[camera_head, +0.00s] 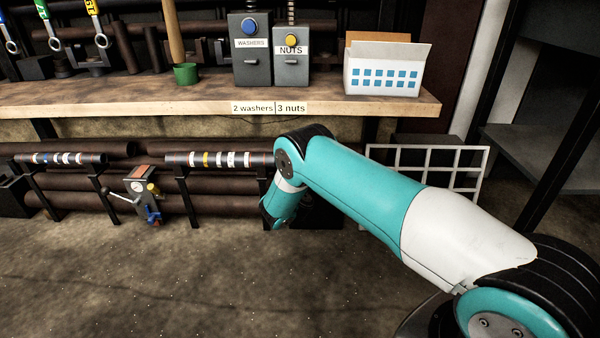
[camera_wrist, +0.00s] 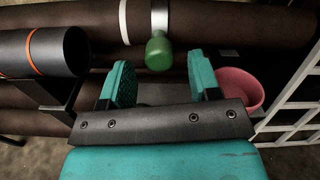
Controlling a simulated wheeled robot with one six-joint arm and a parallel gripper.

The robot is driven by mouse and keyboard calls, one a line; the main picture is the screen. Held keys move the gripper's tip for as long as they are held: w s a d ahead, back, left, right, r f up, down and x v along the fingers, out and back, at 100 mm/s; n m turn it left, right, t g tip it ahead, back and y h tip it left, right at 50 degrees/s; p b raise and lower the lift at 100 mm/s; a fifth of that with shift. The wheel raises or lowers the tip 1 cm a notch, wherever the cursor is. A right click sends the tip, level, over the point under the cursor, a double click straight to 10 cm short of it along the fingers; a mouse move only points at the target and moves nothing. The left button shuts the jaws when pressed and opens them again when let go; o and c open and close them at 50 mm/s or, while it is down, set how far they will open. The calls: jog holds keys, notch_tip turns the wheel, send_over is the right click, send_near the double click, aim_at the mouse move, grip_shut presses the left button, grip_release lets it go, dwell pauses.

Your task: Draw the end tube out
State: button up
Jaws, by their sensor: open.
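Dark tubes with coloured bands lie level on stands: one at the left (camera_head: 62,159) and one in the middle (camera_head: 218,160) in the head view. In the wrist view a black tube (camera_wrist: 45,55) with an orange band ends to the left of my gripper (camera_wrist: 162,80). I cannot tell for sure that it is the end tube. My gripper is open, its two teal fingers apart with nothing held between them. It is beside the black tube, not touching it. In the head view my arm hides the gripper's tips and the middle tube's right end.
A green rounded piece (camera_wrist: 159,52) and a pink bucket (camera_wrist: 240,88) are near the fingers. The workbench (camera_head: 150,103) overhangs the tubes. A small grey-and-orange device (camera_head: 141,190) sits between stands. The front floor is clear.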

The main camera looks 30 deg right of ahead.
jog(key=shift+b+x, duration=0.5)
jog(key=shift+x, duration=0.95)
